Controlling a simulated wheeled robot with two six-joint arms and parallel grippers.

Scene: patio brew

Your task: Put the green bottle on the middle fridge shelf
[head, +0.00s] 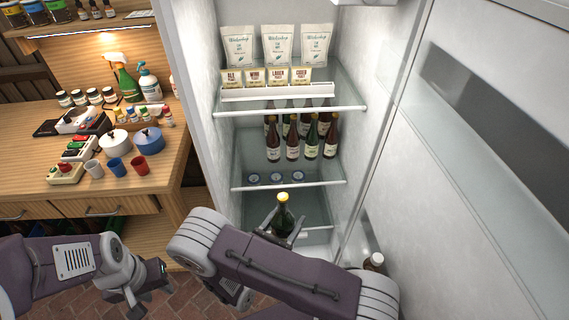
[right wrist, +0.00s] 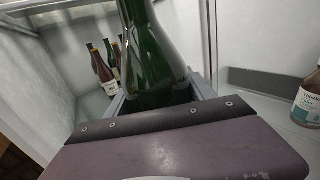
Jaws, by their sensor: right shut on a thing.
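The green bottle (head: 283,214), with a yellow cap, is upright in the lower part of the open fridge. My right gripper (head: 281,232) is shut on it; in the right wrist view the dark green glass (right wrist: 150,55) stands between the fingers (right wrist: 160,100). My arm hides its lower part. The middle fridge shelf (head: 240,186) is a glass shelf that holds several bottles (head: 292,140) and three small round tins (head: 276,178). The held bottle is below and in front of its edge in the head view. My left gripper (head: 148,289) is low at the left, away from the fridge; its fingers look apart.
The upper shelf (head: 350,110) holds white pouches (head: 278,46) and a rack of small packets (head: 266,78). A brown bottle (head: 374,262) stands at the fridge door's side; it also shows in the right wrist view (right wrist: 307,102). A wooden workbench (head: 130,192) with pots and cups stands left.

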